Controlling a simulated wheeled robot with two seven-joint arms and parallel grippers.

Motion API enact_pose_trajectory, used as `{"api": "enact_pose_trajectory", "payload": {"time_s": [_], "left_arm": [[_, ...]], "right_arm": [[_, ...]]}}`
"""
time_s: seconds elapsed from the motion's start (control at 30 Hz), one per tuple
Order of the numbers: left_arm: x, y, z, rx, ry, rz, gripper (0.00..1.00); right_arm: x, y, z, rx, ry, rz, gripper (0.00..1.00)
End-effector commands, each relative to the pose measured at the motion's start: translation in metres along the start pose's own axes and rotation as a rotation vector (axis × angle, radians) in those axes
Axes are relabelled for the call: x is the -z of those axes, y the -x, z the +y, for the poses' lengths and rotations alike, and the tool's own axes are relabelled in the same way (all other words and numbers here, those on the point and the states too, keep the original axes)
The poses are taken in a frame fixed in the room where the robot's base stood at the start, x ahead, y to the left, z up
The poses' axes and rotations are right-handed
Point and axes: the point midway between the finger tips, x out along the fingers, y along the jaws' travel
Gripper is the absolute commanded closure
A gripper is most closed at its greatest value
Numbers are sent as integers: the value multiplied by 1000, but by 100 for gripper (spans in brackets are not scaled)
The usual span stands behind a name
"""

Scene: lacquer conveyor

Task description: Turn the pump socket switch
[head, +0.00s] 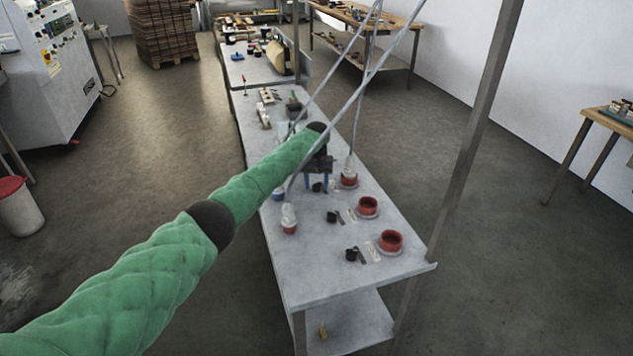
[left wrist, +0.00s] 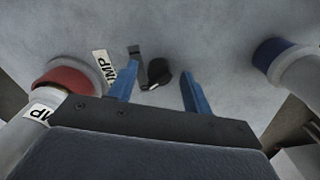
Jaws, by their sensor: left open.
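The pump socket switch is a round black knob (left wrist: 158,71) on the grey tabletop, beside a dark plate (left wrist: 135,52) and a white label reading "UMP" (left wrist: 104,63) in the left wrist view. My left gripper (left wrist: 159,72) is open, with one blue finger on each side of the knob; I cannot tell whether either touches it. In the head view my left gripper (head: 317,182) points down at the table, and a black knob (head: 318,187) shows by its fingers. My right gripper is not in view.
Two similar black knobs (head: 332,217) (head: 351,254) and red cups (head: 367,207) (head: 390,242) stand nearer on the grey table (head: 310,270). Clear hoses with a red end (head: 289,228) stand close to the gripper. A blue-ended hose (left wrist: 275,55) is to the right in the wrist view.

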Motion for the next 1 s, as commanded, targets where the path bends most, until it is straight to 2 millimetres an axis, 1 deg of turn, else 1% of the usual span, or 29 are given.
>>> {"api": "enact_pose_trajectory", "payload": {"time_s": [0.23, 0.27, 0.4, 0.47, 0.5, 0.77, 0.9, 1.0], "left_arm": [[0, -1, 0, 0, 0, 0, 50], [0, -1, 0, 0, 0, 0, 54], [0, -1, 0, 0, 0, 0, 82], [0, -1, 0, 0, 0, 0, 94], [0, -1, 0, 0, 0, 0, 95], [0, -1, 0, 0, -26, 0, 95], [0, -1, 0, -1, -82, 1, 95], [0, -2, 0, -1, -145, 2, 95]], "right_arm": [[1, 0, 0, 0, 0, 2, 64], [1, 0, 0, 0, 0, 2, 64], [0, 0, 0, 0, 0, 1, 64], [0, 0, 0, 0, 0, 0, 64], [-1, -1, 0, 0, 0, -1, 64], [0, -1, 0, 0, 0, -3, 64], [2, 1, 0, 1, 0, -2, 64], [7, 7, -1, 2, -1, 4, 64]]}}
